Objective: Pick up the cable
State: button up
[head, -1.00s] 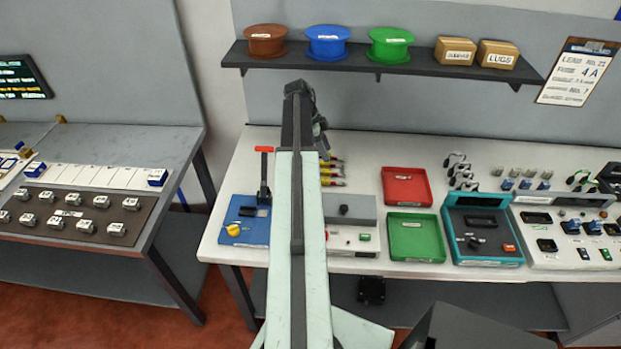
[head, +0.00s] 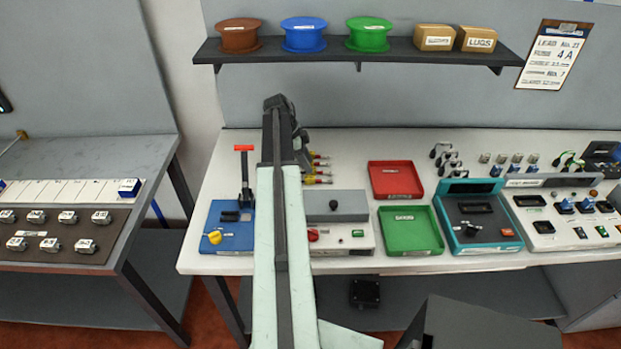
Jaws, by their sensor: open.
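Several short dark looped leads (head: 446,158) stand in a cluster on the back of the white bench, right of the red tray. I cannot tell which of these is the cable. My arm runs up the middle of the head view, over the left part of the bench. My gripper (head: 304,148) shows only as a dark part beside the arm's far end. It is open, its fingertips mostly hidden, and it is well left of the looped leads.
A red tray (head: 396,166), a green tray (head: 438,236) and a teal fixture (head: 448,222) stand mid-bench. A blue press (head: 228,240) is left of my arm. Yellow-and-red tools (head: 318,172) lie near the gripper. A shelf (head: 300,57) with spools and boxes hangs above.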

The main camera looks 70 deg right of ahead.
jog(key=b+x, duration=0.1)
jog(key=x, duration=0.2)
jog(key=shift+f+b, duration=0.15)
jog(key=shift+b, duration=0.25)
grip_shut()
jog(key=shift+r, duration=0.25)
